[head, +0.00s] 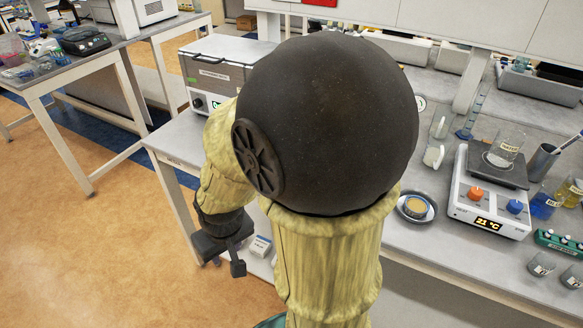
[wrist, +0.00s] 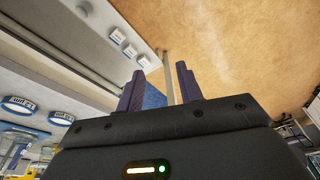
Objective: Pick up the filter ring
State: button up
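My gripper (head: 227,264) hangs low at the left of my arm, beside the bench's front edge and well away from the dish. In the wrist view my gripper (wrist: 160,75) has its two fingers apart with nothing between them. The dish cannot be made out in the wrist view.
A hotplate (head: 487,201) with a beaker (head: 505,146) stands right of the dish. A water bath (head: 215,75) sits at the bench's left end. A small white box (head: 261,245) lies low near my gripper. The floor (head: 120,230) at left is clear. My arm hides the bench's middle.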

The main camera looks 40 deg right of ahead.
jog(key=o, duration=0.6)
jog(key=shift+w, duration=0.2)
jog(key=shift+c, duration=0.2)
jog(key=o, duration=0.5)
jog(key=w+m+t, duration=0.1)
jog(key=w, duration=0.2)
jog(key=w+a+m+t, duration=0.1)
jog(key=w, duration=0.2)
jog(key=w+f+m+t+p, duration=0.1)
jog(key=w, duration=0.2)
jog(key=shift+w+a+m, duration=0.2)
jog(key=shift+a+m, duration=0.1)
jog(key=shift+a, duration=0.05)
jog(key=w+d+f+m+t+h+p, duration=0.2)
jog(key=w+d+m+h, duration=0.5)
jog(key=d+m, duration=0.1)
jog(key=s+d+m+g+h, duration=0.1)
jog(key=s+d+h, duration=0.1)
jog(key=h, duration=0.1)
jog(key=s+d+r+m+g+h, duration=0.1)
jog(key=s+d+g+h, duration=0.1)
jog(key=s+d+m+g+h, duration=0.1)
jog(key=s+d+m+h, duration=0.1)
jog(key=s+h, duration=0.1)
jog(key=shift+r+g+h, duration=0.3)
jog(key=shift+w+d, duration=0.1)
jog(key=p+x, duration=0.2)
jog(key=x, duration=1)
jog(key=shift+w+f, duration=0.1)
